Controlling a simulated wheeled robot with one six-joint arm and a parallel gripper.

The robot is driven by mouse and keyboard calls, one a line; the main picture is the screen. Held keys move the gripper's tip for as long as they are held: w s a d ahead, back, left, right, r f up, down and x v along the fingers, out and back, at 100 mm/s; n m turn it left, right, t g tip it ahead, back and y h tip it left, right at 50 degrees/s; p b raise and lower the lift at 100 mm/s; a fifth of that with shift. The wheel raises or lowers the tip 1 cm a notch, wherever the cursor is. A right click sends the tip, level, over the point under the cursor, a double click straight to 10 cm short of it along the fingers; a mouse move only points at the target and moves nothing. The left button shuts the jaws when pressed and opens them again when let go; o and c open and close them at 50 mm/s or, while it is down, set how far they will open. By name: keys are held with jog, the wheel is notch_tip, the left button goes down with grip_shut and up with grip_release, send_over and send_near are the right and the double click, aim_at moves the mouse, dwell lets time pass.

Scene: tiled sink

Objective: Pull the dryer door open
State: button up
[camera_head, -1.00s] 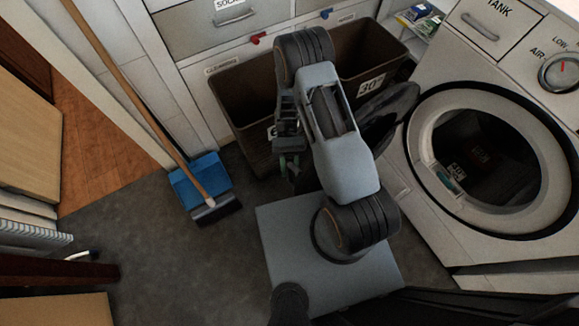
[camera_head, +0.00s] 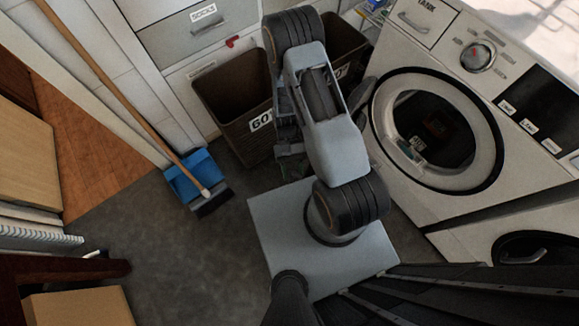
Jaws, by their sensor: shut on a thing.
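The white dryer (camera_head: 412,75) stands at the right, with a "TANK" drawer and a dial above its round opening. The opening is uncovered and its dark drum shows inside. The dryer door (camera_head: 362,92) is swung out to the left of the opening. Only a narrow grey part of it shows, the rest being hidden behind my arm. My gripper (camera_head: 291,150) is low on the left side of my arm, partly covered by the arm links. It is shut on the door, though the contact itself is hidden.
Brown laundry bins (camera_head: 235,98) stand behind my arm, close to the gripper. A broom (camera_head: 120,85) and blue dustpan (camera_head: 190,168) are at the left. A second machine (camera_head: 535,250) is at the lower right.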

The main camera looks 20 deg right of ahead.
jog(key=s+r+g, duration=0.1)
jog(key=r+g, duration=0.2)
jog(key=r, duration=0.2)
jog(key=s+r+g+y, duration=0.1)
jog(key=s+r+g, duration=0.1)
jog(key=r, duration=0.3)
jog(key=shift+s+a+r+g, duration=0.15)
jog(key=shift+s+a+g, duration=0.15)
jog(key=shift+g, duration=0.3)
jog(key=w+f+t, duration=0.1)
jog(key=f+t, duration=0.1)
jog(key=f, duration=0.1)
jog(key=w+f+t, duration=0.1)
jog(key=f+t, duration=0.1)
jog(key=f, duration=0.1)
jog(key=w+f+t+h, duration=0.1)
jog(key=f+t, duration=0.1)
jog(key=f, duration=0.1)
jog(key=shift+d+f, duration=0.25)
jog(key=shift+f, duration=0.05)
jog(key=w+b, duration=0.6)
jog(key=w, duration=0.9)
jog(key=shift+w+a+f+t+b, duration=0.3)
jog(key=shift+w+b, duration=0.1)
